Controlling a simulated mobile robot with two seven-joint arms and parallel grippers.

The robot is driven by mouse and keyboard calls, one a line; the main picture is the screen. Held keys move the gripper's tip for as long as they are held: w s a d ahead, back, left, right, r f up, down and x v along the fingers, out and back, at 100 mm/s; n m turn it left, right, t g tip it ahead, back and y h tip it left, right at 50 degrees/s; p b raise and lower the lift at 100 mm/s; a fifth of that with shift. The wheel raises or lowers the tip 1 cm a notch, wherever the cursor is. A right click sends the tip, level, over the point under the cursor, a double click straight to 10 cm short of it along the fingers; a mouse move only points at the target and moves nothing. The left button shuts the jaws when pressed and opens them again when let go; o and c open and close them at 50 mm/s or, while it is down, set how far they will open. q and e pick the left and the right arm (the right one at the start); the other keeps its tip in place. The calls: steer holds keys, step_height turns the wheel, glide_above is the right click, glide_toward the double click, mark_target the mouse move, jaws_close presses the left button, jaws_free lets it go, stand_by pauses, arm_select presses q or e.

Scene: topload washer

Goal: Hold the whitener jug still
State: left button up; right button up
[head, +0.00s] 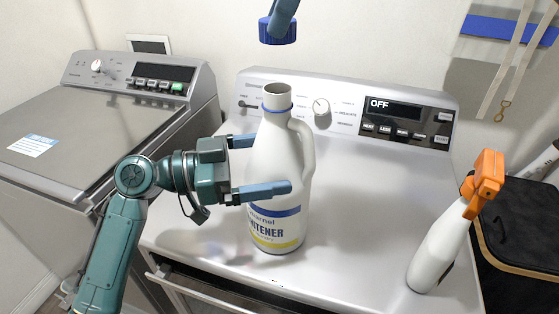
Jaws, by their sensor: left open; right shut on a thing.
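The white whitener jug (275,150) stands upright on the top of the right-hand machine. It has a blue and yellow label, and its mouth is open with no cap on. My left gripper (268,166) is open around the jug's body, one finger in front of it and the other at its far left side. Whether the fingers touch the jug cannot be told. My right gripper (284,14) is at the top edge, mostly out of view. It is shut on a blue cap (277,32), held in the air above the jug's mouth.
The machine top (350,200) is clear to the right of the jug, up to a white spray bottle (440,245) with an orange head. A control panel (350,105) rises behind the jug. Another machine (100,120) stands at left, and a dark basket (520,225) at far right.

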arm_select(q)
steer(key=shift+c, duration=0.2)
steer(key=c, duration=1.2)
steer(key=shift+o, duration=0.2)
arm_select(e)
glide_toward(266, 110)
steer(key=shift+w+a+f, duration=0.45)
steer(key=shift+a+f, duration=0.3)
steer(key=shift+a, duration=0.1)
steer(key=shift+f, duration=0.9)
arm_select(q)
steer(key=shift+f, duration=0.1)
arm_select(e)
steer(key=shift+f, duration=0.55)
